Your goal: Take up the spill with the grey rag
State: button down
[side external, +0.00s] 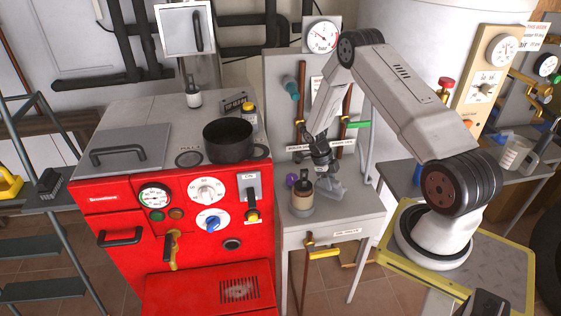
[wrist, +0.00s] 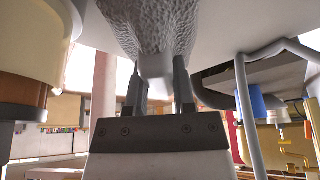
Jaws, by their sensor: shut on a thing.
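My gripper (side external: 324,170) points down over the small grey table beside the red boiler, shut on the grey rag (side external: 332,188). The rag hangs crumpled below the fingers at the table top; whether it presses on the surface I cannot tell. In the wrist view, the rag (wrist: 150,28) fills the top middle as rough grey cloth, with a light piece between the two dark fingers (wrist: 158,88). I cannot make out the spill in either view; the rag and gripper cover part of the table top.
A beige and brown pot (side external: 302,198) stands close left of the rag. The red boiler (side external: 205,245) with a black pan (side external: 228,142) on top is to the left. The table's front right (side external: 350,212) is clear.

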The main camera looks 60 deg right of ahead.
aim_at(335, 181)
jog(key=shift+r, duration=2.5)
